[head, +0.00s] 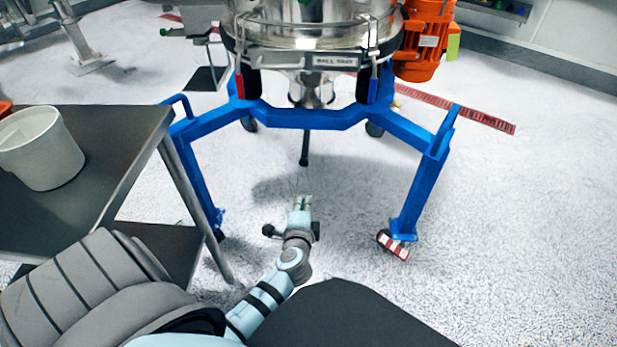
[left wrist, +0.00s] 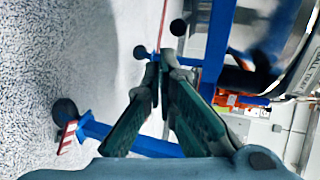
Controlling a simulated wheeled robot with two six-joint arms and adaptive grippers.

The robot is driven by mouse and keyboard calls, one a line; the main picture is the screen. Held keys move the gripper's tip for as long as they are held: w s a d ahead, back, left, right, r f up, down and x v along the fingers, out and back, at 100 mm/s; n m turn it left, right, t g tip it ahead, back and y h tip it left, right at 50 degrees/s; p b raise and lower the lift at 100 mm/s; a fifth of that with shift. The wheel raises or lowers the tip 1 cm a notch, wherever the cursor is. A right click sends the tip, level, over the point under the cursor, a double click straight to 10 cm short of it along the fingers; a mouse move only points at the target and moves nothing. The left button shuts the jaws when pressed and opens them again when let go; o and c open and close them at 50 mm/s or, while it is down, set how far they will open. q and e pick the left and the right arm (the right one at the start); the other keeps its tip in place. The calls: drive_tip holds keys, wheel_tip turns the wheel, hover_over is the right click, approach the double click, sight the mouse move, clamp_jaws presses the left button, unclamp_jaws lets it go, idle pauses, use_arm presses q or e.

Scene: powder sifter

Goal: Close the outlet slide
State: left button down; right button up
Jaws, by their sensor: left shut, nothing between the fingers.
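The sifter's steel outlet (head: 312,92) hangs under the round steel body, inside the blue stand. A black handle (head: 304,148) points down below the outlet, likely part of the slide; how far the slide is open cannot be told. My left gripper (head: 303,202) is shut and empty, in front of and below the handle and apart from it. In the left wrist view its fingers (left wrist: 160,66) come together at the tips. The outlet itself is not clear in that view. My right gripper is not in view.
The blue stand (head: 300,118) has legs on both sides of my left gripper, with wheels at their feet. A steel table (head: 110,140) with a white bucket (head: 40,148) stands at left. An orange motor (head: 424,42) is at upper right. The floor between the front legs is clear.

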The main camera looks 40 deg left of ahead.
use_arm(q)
drive_tip(key=r+b+x, duration=0.2)
drive_tip(key=b+x, duration=0.3)
drive_tip(key=x, duration=0.8)
drive_tip(key=shift+w+a, duration=0.35)
drive_tip(key=shift+w, duration=0.15)
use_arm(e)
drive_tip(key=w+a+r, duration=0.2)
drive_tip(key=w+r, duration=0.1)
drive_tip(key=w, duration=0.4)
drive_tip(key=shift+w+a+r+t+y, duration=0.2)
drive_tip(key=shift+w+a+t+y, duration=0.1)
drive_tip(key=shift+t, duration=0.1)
